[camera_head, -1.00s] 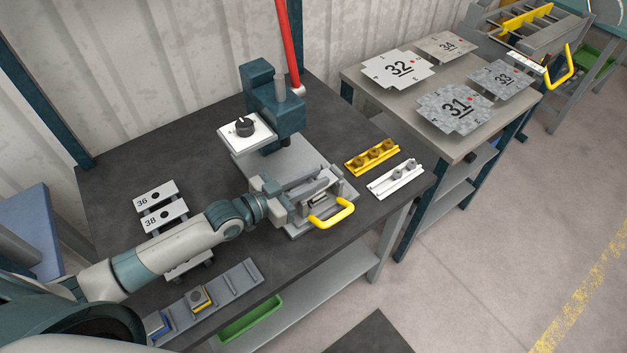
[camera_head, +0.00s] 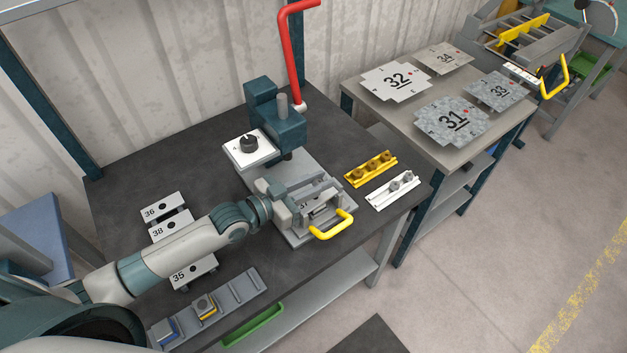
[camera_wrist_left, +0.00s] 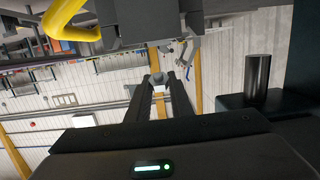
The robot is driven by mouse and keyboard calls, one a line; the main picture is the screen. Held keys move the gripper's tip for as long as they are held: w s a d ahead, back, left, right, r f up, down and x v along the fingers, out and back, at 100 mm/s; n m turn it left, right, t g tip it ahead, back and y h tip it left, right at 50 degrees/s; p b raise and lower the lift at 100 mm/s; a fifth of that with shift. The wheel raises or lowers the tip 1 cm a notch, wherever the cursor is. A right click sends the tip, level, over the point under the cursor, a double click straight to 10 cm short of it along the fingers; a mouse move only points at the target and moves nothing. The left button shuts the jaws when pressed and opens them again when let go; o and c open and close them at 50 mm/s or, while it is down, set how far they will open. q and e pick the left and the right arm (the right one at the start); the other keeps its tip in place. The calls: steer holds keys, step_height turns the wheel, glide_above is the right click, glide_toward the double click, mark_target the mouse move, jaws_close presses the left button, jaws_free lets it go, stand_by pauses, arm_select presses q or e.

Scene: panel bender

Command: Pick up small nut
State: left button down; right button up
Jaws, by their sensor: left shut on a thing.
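My left gripper (camera_head: 309,194) reaches over the press fixture, above the plate with the yellow handle (camera_head: 331,225). In the left wrist view the two fingers (camera_wrist_left: 158,82) are close together around a small grey piece (camera_wrist_left: 158,84), which looks like a small nut. In the head view the fingers are hard to separate from the fixture, and the held nut cannot be made out. Silver small nuts (camera_head: 400,184) sit on the white rack (camera_head: 378,201) to the right. Its front left end looks empty. My right gripper is not in view.
The teal press (camera_head: 278,125) with a red lever (camera_head: 290,50) stands behind the gripper. A yellow rack (camera_head: 353,180) of brown nuts lies beside the white one. Numbered blocks (camera_head: 172,228) and a grey tray (camera_head: 240,288) are at the left. Table space behind the blocks is clear.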

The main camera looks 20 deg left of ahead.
arm_select(q)
steer(key=d+r+p, duration=0.2)
steer(key=d+r, duration=0.4)
steer(key=d, duration=0.4)
steer(key=shift+w+d, duration=0.35)
steer(key=shift+d, duration=0.05)
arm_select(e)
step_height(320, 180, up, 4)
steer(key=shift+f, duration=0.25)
arm_select(q)
steer(key=shift+r, duration=0.1)
steer(key=s+a+n+t+y+b, duration=0.3)
steer(key=a+n+y+b, duration=0.4)
steer(key=a+b, duration=0.8)
steer(key=a+y, duration=0.1)
steer(key=y, duration=0.2)
steer(key=shift+s+a+f+n, duration=0.2)
steer(key=shift+s+f+n, duration=0.1)
steer(key=shift+s, duration=0.1)
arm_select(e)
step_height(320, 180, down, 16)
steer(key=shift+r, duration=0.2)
